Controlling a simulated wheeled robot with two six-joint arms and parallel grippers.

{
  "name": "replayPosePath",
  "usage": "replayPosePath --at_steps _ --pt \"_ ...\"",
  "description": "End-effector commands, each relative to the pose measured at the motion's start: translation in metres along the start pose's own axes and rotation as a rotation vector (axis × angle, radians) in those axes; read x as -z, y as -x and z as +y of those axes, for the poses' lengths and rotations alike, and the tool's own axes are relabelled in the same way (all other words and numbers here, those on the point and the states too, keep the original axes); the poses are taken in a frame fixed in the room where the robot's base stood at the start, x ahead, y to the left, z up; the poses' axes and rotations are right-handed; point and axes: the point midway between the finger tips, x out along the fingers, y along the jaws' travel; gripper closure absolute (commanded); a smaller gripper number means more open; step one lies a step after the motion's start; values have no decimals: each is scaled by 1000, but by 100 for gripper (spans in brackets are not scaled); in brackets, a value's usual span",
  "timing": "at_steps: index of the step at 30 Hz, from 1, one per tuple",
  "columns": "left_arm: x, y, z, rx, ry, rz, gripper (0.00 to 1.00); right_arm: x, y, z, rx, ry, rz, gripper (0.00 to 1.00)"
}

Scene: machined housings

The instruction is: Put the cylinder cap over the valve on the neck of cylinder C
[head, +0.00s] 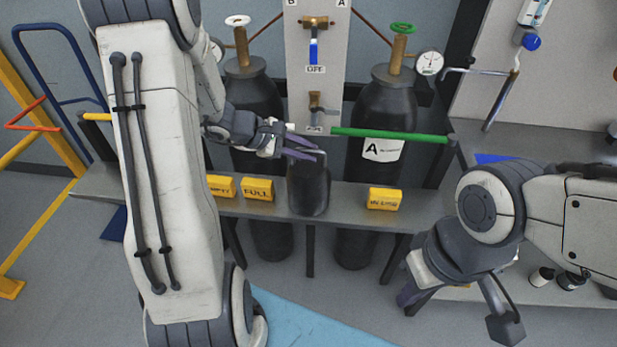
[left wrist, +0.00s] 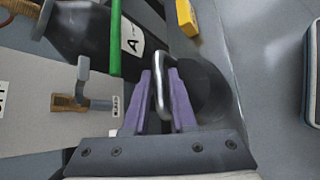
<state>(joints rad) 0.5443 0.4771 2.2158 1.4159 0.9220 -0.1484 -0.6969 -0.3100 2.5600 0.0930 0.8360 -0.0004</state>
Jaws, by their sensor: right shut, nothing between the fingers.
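The cylinder cap (head: 308,192) is a dark dome with a metal loop handle, upright on the grey bench shelf. It also shows in the left wrist view (left wrist: 207,98), where its shiny handle (left wrist: 158,85) passes between my purple fingers. My left gripper (head: 303,148) is at the top of the cap. Its fingers are a little apart, one on each side of the handle; firm contact cannot be seen. My right gripper (head: 408,296) is shut and empty, low at the right, away from the cap. I see no cylinder marked C and no bare neck valve that I can identify as its own.
Cylinder A (head: 385,115) with a green handwheel stands behind the bench; a second dark cylinder (head: 255,100) has a white handwheel. A green bar (head: 390,135) crosses cylinder A. Yellow blocks (head: 258,189) and (head: 384,199) flank the cap. A valve panel (head: 318,75) stands between the cylinders.

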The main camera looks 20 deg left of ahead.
Motion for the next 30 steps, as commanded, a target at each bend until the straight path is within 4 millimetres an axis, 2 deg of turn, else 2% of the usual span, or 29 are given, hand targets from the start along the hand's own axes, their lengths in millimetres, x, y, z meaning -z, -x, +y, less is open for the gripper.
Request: replayPosePath --at_steps 3,9,11,12,30 --pt "0 -7 0 0 -2 2 75 0 0 0 0 0 0 100" --pt "0 -7 0 0 -2 2 75 0 0 0 0 0 0 100" --pt "0 -7 0 0 -1 2 98 0 0 0 0 0 0 100" --pt "0 -7 0 0 -1 2 100 0 0 0 0 0 0 100" --pt "1 -6 0 1 -2 3 100 0 0 0 0 0 0 100"
